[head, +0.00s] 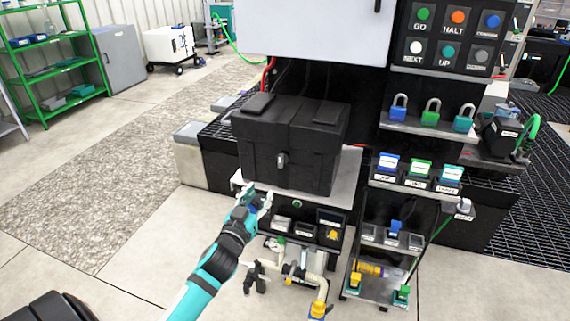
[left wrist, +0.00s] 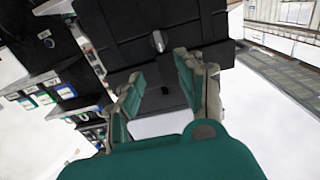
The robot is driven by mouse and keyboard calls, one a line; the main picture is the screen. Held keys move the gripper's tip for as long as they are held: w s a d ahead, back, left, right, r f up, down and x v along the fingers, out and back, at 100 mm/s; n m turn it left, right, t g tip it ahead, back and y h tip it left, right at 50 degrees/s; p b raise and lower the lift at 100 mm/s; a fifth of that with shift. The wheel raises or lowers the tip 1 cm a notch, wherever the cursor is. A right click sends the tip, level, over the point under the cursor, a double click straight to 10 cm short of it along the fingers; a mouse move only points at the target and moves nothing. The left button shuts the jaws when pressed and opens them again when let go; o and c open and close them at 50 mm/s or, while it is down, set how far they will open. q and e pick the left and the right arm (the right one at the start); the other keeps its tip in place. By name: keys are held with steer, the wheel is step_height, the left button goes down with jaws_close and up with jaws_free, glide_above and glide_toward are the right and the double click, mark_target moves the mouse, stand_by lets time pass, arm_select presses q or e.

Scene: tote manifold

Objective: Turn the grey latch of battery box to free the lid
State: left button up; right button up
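The black battery box (head: 262,150) sits on a grey stand in the middle of the head view. Its grey latch (head: 282,159) is on the front face, just below the lid seam. In the left wrist view the latch (left wrist: 158,41) shows ahead of the fingers on the dark box (left wrist: 200,30). My left gripper (head: 258,198) is open and empty, below and to the left of the latch, apart from it. Its spread fingers also show in the left wrist view (left wrist: 163,88). My right gripper is not in view.
The stand's light top (head: 347,172) juts out around the box. To the right is a rack with padlocks (head: 431,110), labelled blocks (head: 418,172) and a button panel (head: 448,35). Pipes and valves (head: 296,270) lie below the box. The floor at left is clear.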

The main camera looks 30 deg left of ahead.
mark_target(280, 162)
arm_select(q)
steer(key=x, duration=1.5)
steer(key=shift+w+d+p, duration=0.1)
steer(key=shift+w+p, duration=0.2)
steer(key=shift+p, duration=0.05)
jaws_close()
